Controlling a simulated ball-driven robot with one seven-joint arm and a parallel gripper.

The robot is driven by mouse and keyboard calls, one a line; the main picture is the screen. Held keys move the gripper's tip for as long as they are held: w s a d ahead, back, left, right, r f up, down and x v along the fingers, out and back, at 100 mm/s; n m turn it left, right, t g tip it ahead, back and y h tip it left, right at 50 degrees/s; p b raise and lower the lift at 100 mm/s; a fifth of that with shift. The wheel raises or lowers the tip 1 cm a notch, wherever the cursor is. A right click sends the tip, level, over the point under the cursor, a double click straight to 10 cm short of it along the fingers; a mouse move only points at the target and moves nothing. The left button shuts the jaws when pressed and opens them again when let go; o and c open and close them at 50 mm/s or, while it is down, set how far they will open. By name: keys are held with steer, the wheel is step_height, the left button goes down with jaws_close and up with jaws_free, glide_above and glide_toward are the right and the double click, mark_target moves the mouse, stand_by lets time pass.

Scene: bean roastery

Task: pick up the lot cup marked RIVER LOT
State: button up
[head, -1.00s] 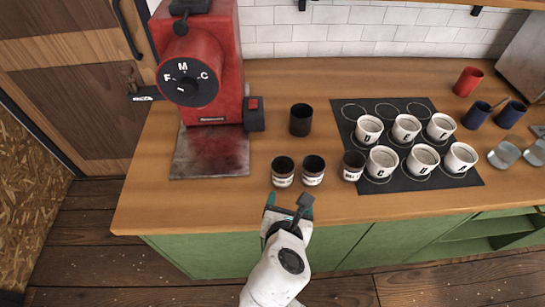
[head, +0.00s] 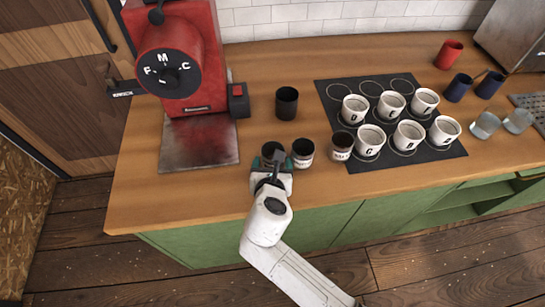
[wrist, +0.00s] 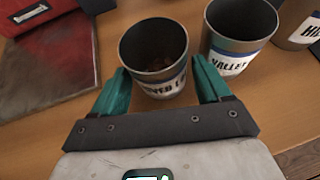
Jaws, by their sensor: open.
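The cup marked RIVER L… (wrist: 163,88) is a dark metal lot cup with a white, blue-edged label, the rest of which I cannot read. It stands upright on the counter with dark contents inside. In the head view the same cup (head: 272,148) is partly hidden behind my gripper (head: 268,168). In the wrist view my gripper (wrist: 160,72) is open, with a teal finger on either side of the cup in the picture. The jaws are not closed on it. A cup marked VALLEY (wrist: 232,60) stands close on its right, near the right finger.
A third lot cup marked HI… (wrist: 298,28) stands farther right; it also shows in the head view (head: 341,146). A dark canister (head: 287,103) stands behind the cups. The red grinder (head: 180,70) is at left. A black mat (head: 325,95) with several white cups lies at right.

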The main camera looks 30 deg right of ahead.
steer(key=shift+w+d+f, duration=0.3)
steer(key=shift+w+f, duration=0.05)
steer(key=shift+w, duration=0.15)
steer(key=shift+c, duration=0.3)
